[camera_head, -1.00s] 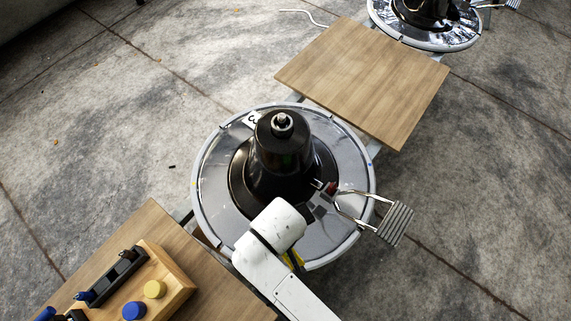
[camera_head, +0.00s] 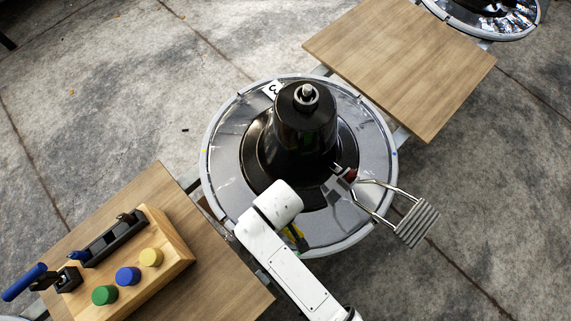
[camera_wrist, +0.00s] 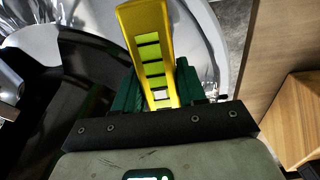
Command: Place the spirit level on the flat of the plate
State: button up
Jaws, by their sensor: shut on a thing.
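The yellow spirit level (camera_wrist: 150,50) is held in my gripper (camera_wrist: 157,88), between its green fingers in the wrist view. Its vial window with black lines faces the camera. In the head view only a small yellow part of the level (camera_head: 298,238) shows beside my white arm, which hides most of my gripper. The plate (camera_head: 225,160) is a round grey disc with a pale rim around a black cone-shaped column (camera_head: 305,125). The level appears over the plate's near part; I cannot tell whether it touches it.
A metal footrest (camera_head: 417,222) juts from the plate's right side. A wooden board (camera_head: 400,65) lies at upper right, with another round base behind it. A wooden table (camera_head: 225,280) at lower left bears a block (camera_head: 178,265) with coloured knobs and dark tools.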

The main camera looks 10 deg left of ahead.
jog(key=shift+w+d+f+b, duration=0.15)
jog(key=shift+w+f, duration=0.35)
jog(key=shift+f, duration=0.1)
jog(key=shift+w+d+f+b, duration=0.1)
jog(key=shift+w+f+b, duration=0.05)
jog(key=shift+w+f, duration=0.4)
jog(key=f, duration=0.2)
jog(key=f+b, duration=0.1)
jog(key=shift+w+d+f, duration=0.1)
jog(key=shift+w, duration=0.2)
jog(key=shift+f, duration=0.4)
jog(key=shift+f, duration=0.15)
jog(key=o, duration=1.2)
